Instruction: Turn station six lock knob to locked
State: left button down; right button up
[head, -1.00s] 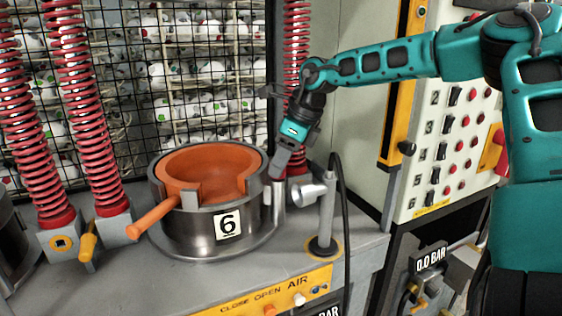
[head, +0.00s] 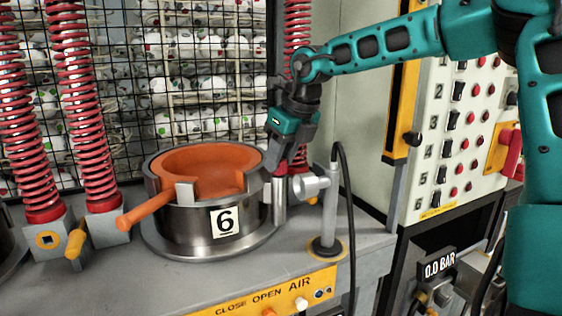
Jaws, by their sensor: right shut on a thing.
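Station six is a round steel pot (head: 185,231) with an orange bowl inside and a "6" label (head: 225,220) on its front. My right gripper (head: 281,170) reaches down from the upper right to the pot's right side. It is shut at the top of a short grey upright (head: 279,192) beside the pot. What it holds appears to be the station six lock knob, which the fingers mostly hide. I cannot tell the knob's setting. My left gripper is not in view.
An orange handle (head: 148,207) sticks out at the pot's left. Red springs (head: 80,100) stand at the left. A switch panel (head: 462,140) is at the right.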

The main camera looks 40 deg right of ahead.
dwell(0.3)
jog(key=o, duration=1)
jog(key=shift+o, duration=0.2)
